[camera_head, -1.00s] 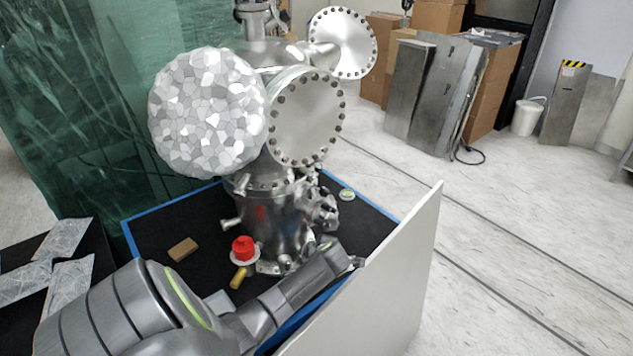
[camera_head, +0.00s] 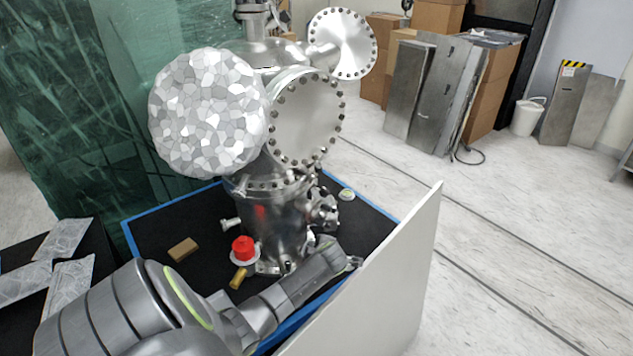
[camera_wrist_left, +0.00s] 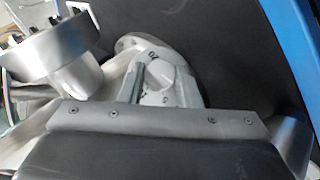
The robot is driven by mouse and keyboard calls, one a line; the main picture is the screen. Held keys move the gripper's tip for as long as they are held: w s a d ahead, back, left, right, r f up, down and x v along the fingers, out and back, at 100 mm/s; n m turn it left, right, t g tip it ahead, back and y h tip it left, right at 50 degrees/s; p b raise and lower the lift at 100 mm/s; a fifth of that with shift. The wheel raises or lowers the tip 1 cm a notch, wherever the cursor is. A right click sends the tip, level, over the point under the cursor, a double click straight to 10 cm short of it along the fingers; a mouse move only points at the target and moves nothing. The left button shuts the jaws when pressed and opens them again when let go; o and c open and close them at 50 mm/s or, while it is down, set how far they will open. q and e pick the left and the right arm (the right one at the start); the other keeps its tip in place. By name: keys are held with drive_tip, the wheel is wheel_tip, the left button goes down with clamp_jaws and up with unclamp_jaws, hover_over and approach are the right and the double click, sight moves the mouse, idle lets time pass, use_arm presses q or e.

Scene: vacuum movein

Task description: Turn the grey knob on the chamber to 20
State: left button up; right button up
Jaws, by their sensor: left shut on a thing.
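The chamber (camera_head: 275,225) is a shiny steel vessel with bolted flanges, standing on a black, blue-edged surface. My left arm comes in from the lower left, and its gripper (camera_head: 352,262) is low at the chamber's right side. In the left wrist view the grey knob (camera_wrist_left: 158,72) lies between the two fingers of my left gripper (camera_wrist_left: 160,85), which is shut on it. A pale round dial (camera_wrist_left: 128,42) with dark marks shows around the knob. A marking like 20, turned around, is near its top edge. I cannot read the knob's setting. My right gripper is out of view.
A red knob (camera_head: 243,246) on a white disc and a brown block (camera_head: 183,249) are on the chamber's left. A white panel (camera_head: 400,275) stands close to the right of my left gripper. A steel flange part (camera_wrist_left: 45,40) is at the wrist view's left.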

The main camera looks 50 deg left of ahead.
use_arm(q)
drive_tip(key=shift+r+m+g+p, duration=0.3)
drive_tip(key=shift+m+p, duration=0.1)
drive_tip(key=shift+p, duration=0.3)
drive_tip(key=shift+w+m+g+h+p, duration=0.1)
drive_tip(key=shift+m+g+h+p, duration=0.2)
drive_tip(key=shift+p, duration=0.05)
drive_tip(key=shift+w+f+m+g+h, duration=0.1)
drive_tip(key=shift+f+m+g+h, duration=0.15)
drive_tip(key=shift+m+g, duration=0.35)
drive_tip(key=o, duration=1)
drive_tip(key=shift+a, duration=0.1)
